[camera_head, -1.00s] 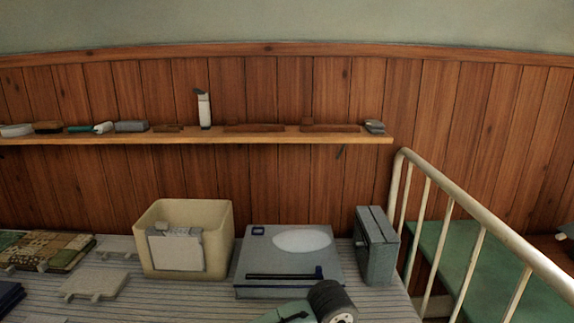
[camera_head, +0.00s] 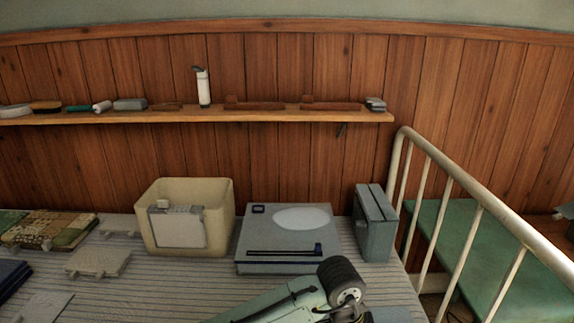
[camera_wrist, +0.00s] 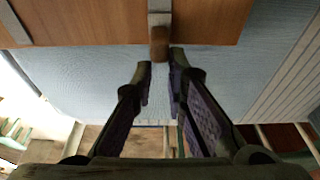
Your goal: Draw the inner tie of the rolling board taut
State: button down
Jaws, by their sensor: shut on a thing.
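In the wrist view, my gripper (camera_wrist: 160,72) has its two dark fingers close together, one on each side of the brown end piece (camera_wrist: 160,43) of a short grey tie (camera_wrist: 159,18). The fingers are shut on this end piece. The tie runs up across a smooth orange-brown board (camera_wrist: 85,22), which I take to be the rolling board. The board lies over a pale blue surface (camera_wrist: 80,80). Whether the tie is slack or taut I cannot tell. In the head view my forearm shows at the bottom; the gripper and the board are out of sight.
In the head view, a cream bin (camera_head: 220,225), a grey flat case (camera_head: 285,262) and a grey-green box (camera_head: 376,225) stand on the striped surface (camera_head: 150,292). A white bed rail (camera_head: 480,190) runs at the right. A wooden shelf (camera_head: 260,116) holds small things.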

jog(key=shift+s+d, duration=0.15)
jog(key=shift+d, duration=0.2)
jog(key=shift+d, duration=0.3)
dwell(0.5)
jog(key=c, duration=1.5)
grip_release()
jog(key=shift+a, duration=0.1)
jog(key=p+v, duration=0.6)
jog(key=v, duration=0.2)
